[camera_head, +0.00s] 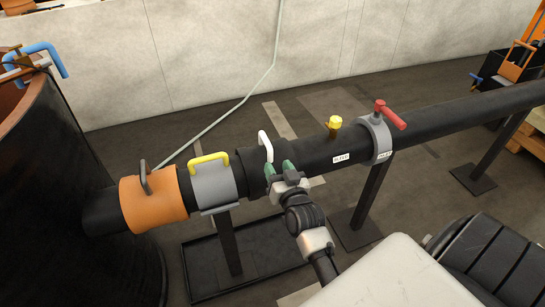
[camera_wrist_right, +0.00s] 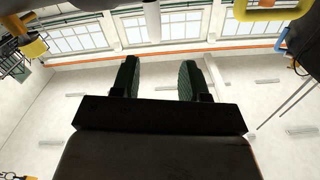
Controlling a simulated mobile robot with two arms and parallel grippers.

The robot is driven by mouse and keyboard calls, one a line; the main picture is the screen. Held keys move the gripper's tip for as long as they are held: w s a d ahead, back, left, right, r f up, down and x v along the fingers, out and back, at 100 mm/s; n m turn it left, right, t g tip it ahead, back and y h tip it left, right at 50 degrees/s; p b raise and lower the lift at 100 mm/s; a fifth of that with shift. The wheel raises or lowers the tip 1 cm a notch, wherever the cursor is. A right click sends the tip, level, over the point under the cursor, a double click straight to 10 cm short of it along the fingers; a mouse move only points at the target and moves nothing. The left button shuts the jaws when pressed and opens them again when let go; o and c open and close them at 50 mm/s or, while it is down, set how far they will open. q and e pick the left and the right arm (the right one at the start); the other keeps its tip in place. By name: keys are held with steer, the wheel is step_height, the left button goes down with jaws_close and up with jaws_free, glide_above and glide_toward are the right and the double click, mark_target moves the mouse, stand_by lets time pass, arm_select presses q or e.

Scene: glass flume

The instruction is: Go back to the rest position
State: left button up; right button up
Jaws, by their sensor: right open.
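My right gripper (camera_head: 278,172) is at the black pipe (camera_head: 315,152), just below a white handle (camera_head: 265,145) on it. Its green fingers are apart with nothing between them, as the right wrist view (camera_wrist_right: 159,68) also shows. The fingertips look very close to the white handle; I cannot tell whether they touch it. In the wrist view a pale upright bar (camera_wrist_right: 152,20) shows beyond the fingertips. My left gripper is not in view.
Left along the pipe are a grey collar (camera_head: 213,186) with a yellow handle and an orange sleeve (camera_head: 153,204) with a dark handle. Right are a yellow fitting (camera_head: 334,125) and a red handle (camera_head: 391,115). A large dark tank (camera_head: 45,190) stands left. Supports (camera_head: 368,197) hold the pipe.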

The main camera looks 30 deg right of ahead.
steer(key=shift+s+a, duration=0.15)
steer(key=shift+s, duration=0.45)
steer(key=s+a+f+n+g+y+p, duration=0.1)
steer(key=s+a+f+g, duration=0.2)
steer(key=f, duration=0.6)
steer(key=s+a+f+n+g+y+p, duration=0.1)
steer(key=s+a+f+n+g+y, duration=0.2)
steer(key=f, duration=0.7)
steer(key=s+a+f+g, duration=0.2)
steer(key=s+a+f, duration=0.15)
steer(key=f, duration=0.55)
steer(key=s+f+n+g, duration=0.1)
steer(key=s+f+g, duration=0.2)
steer(key=s, duration=0.7)
steer(key=s+f+n+g+p, duration=0.1)
steer(key=s+f+g, duration=0.1)
steer(key=s+f, duration=0.5)
steer(key=s+d+f+n+g+p, duration=0.1)
steer(key=s+f+g, duration=0.2)
steer(key=s, duration=1.1)
steer(key=shift+s+f+g, duration=0.2)
steer(key=shift+f+g, duration=0.1)
steer(key=shift+f, duration=0.6)
